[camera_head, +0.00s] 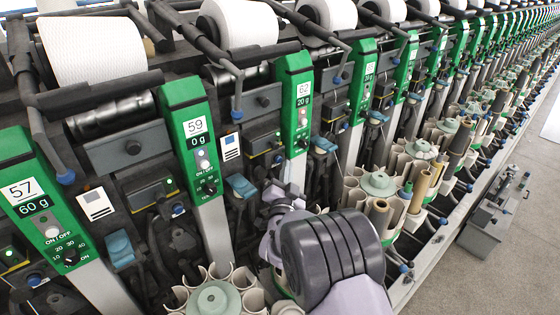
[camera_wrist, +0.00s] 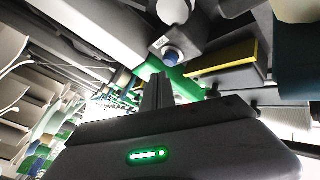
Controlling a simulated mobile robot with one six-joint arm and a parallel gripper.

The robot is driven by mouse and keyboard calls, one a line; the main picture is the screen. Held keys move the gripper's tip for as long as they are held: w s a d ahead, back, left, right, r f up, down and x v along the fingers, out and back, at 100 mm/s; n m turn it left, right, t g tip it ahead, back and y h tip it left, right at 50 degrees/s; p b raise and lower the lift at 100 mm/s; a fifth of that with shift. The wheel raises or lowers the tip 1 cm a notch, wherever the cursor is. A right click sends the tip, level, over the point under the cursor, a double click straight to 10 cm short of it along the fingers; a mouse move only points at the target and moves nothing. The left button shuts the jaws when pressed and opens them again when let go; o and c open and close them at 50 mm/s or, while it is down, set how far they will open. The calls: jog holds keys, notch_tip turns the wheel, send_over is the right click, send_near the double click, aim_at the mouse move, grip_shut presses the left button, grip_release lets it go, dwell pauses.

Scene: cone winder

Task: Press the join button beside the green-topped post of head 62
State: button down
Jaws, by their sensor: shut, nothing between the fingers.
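The green-topped post of head 62 (camera_head: 295,100) stands near the middle of the head view, with a "62" label and a "20 g" display. A small blue-ringed button (camera_head: 278,158) sits just left of it, below a dark box with a yellow stripe. In the wrist view a blue button (camera_wrist: 173,54) on a grey mount shows close above my gripper (camera_wrist: 157,80), near a green post part (camera_wrist: 165,70). My gripper is shut and empty, its fingertips apart from that button in the picture. In the head view my arm hides the area below the button, and my fingertips cannot be made out.
Neighbouring posts 59 (camera_head: 192,135) and 57 (camera_head: 45,195) stand to the left. White yarn packages (camera_head: 240,22) sit above. Bobbin magazines (camera_head: 378,185) crowd the front right. A grey case (camera_head: 490,228) stands on open floor at the right.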

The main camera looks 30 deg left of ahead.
jog(key=shift+w+a+f+b, duration=0.15)
jog(key=shift+a+b, duration=0.15)
jog(key=shift+b, duration=0.35)
jog(key=shift+w+a+r+b, duration=0.1)
jog(key=shift+a+r+b, duration=0.2)
jog(key=shift+a+b, duration=0.45)
dwell(1.0)
jog(key=shift+a+f, duration=0.1)
jog(key=shift+s+d+f+b, duration=0.1)
jog(key=shift+s+d+b, duration=0.1)
jog(key=shift+d+b, duration=0.3)
jog(key=shift+s+d+f+b, duration=0.1)
jog(key=shift+s+d+b, duration=0.1)
jog(key=shift+d+b, duration=0.25)
jog(key=shift+d, duration=0.15)
jog(key=shift+s+d+b, duration=0.15)
jog(key=shift+s+d, duration=0.05)
jog(key=shift+d, duration=0.6)
jog(key=shift+s+d+b, duration=0.1)
jog(key=shift+s+d, duration=0.15)
jog(key=shift+d, duration=0.5)
jog(key=shift+s+d+b, duration=0.15)
jog(key=shift+s+d, duration=0.05)
jog(key=shift+d, duration=0.6)
